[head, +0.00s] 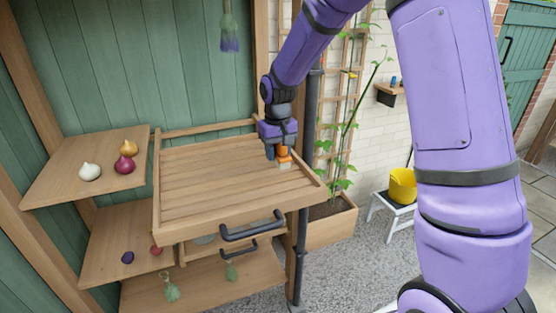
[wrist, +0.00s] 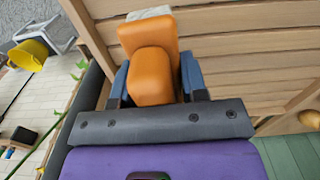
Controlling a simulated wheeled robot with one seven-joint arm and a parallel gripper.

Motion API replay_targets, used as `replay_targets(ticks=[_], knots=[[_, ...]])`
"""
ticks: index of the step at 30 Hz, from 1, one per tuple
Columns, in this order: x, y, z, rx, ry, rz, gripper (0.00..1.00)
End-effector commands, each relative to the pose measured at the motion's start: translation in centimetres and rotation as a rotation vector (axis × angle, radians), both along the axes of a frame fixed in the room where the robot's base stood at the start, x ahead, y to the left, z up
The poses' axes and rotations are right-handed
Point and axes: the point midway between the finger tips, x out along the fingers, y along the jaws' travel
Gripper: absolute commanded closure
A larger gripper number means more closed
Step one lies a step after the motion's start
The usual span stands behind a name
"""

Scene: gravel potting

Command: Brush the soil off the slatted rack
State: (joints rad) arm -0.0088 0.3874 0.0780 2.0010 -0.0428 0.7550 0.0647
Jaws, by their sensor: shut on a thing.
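The slatted rack (head: 215,172) is a wooden tray-like top with raised edges, in the middle of the head view. Its slats (wrist: 225,38) fill the upper right of the wrist view. My gripper (head: 281,150) is over the rack's right end, pointing down. It is shut on an orange brush (wrist: 153,72), which also shows in the head view (head: 284,152). A pale part, seemingly the bristles (wrist: 148,13), is at the brush's far end, low at the slats; I cannot tell if it touches. I cannot make out soil on the visible slats.
Shelves at the left hold a white bulb (head: 90,172), a red bulb (head: 124,164) and a yellow bulb (head: 129,147). Dark handles (head: 252,230) stick out below the rack's front. A planter with a trellis (head: 333,222) and a yellow bucket (head: 402,186) stand to the right.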

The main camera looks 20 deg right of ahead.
Motion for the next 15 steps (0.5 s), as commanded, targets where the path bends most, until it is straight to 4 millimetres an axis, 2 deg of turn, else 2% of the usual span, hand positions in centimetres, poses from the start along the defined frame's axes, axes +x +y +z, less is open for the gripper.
replay_targets(ticks=[6, 15], knots=[[0.0, 0.1, 1.9, 0.000, -0.002, 0.001, 0.94], [0.0, 0.1, 2.3, 0.000, 0.000, 0.000, 0.94]])
